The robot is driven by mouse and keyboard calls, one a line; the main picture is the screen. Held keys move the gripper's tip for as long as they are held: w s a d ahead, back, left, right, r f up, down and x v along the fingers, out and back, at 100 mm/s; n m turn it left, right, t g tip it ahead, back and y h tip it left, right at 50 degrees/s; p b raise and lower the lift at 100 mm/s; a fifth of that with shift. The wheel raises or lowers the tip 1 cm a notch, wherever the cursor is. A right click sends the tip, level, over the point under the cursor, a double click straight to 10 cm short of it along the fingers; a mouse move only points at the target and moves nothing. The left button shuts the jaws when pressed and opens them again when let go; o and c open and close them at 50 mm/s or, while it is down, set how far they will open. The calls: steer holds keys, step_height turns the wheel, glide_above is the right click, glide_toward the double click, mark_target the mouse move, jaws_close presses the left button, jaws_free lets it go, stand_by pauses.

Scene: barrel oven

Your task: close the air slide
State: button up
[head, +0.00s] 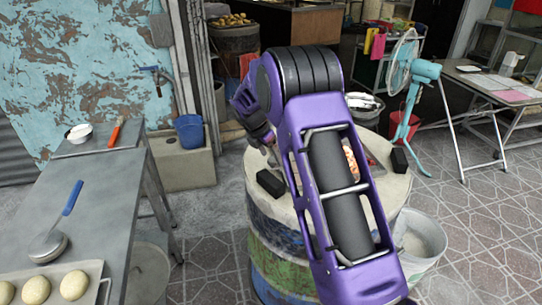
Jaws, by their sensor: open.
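The barrel oven (272,232) stands in the middle of the head view, a drum with worn blue, green and yellow paint and a pale top. My purple arm crosses in front of it and covers much of its top and front. I cannot make out the air slide; it may be behind my arm. My gripper (266,146) points down at the left back edge of the barrel's top, small and partly hidden by my arm. It is open, and I see nothing held in it. I cannot tell whether it touches the barrel.
Black blocks (270,183) sit on the barrel's rim. A white bucket (420,245) and a turquoise fan (405,85) stand at right. Tiled floor is open at lower right.

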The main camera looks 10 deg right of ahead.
steer(key=p+v, duration=0.1)
steer(key=v, duration=1.5)
steer(key=shift+r+p, duration=0.3)
steer(key=shift+r, duration=0.05)
steer(key=shift+w, duration=0.1)
